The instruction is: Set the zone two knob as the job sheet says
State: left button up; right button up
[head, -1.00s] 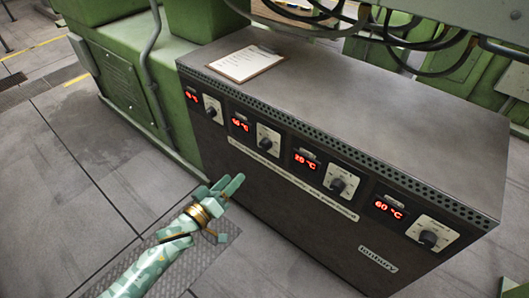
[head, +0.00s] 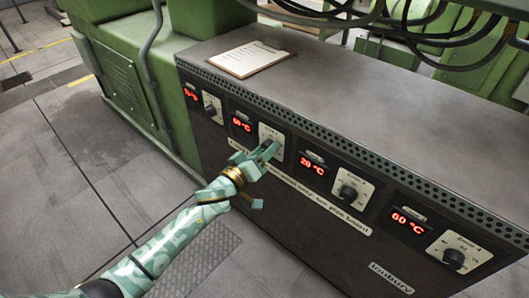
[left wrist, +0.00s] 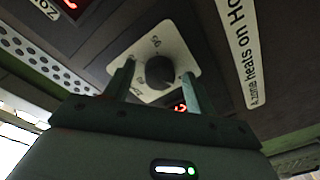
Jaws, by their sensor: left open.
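The zone two knob is the second from the left on the dark control cabinet. Its pale dial plate (head: 271,136) shows in the head view, with the knob mostly hidden by my gripper. The left wrist view shows this round black knob (left wrist: 160,72) on its white plate. My left gripper (head: 268,151) is open, its fingers on either side of the knob; I cannot tell whether they touch it. The red display (head: 240,124) beside this dial seems to read 60 °C. The job sheet (head: 248,58) lies on the cabinet top, its writing too small to read.
Other knobs are at the far left (head: 211,111), third (head: 348,194) and fourth (head: 454,258), each beside a red display. The third display (head: 312,165) reads 20 °C. Cables (head: 420,35) hang above the cabinet's back. The floor in front is clear.

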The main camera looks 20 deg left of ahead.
pick_arm(q)
jog(key=shift+w, duration=0.1)
jog(key=c, duration=1)
jog(key=shift+o, duration=0.2)
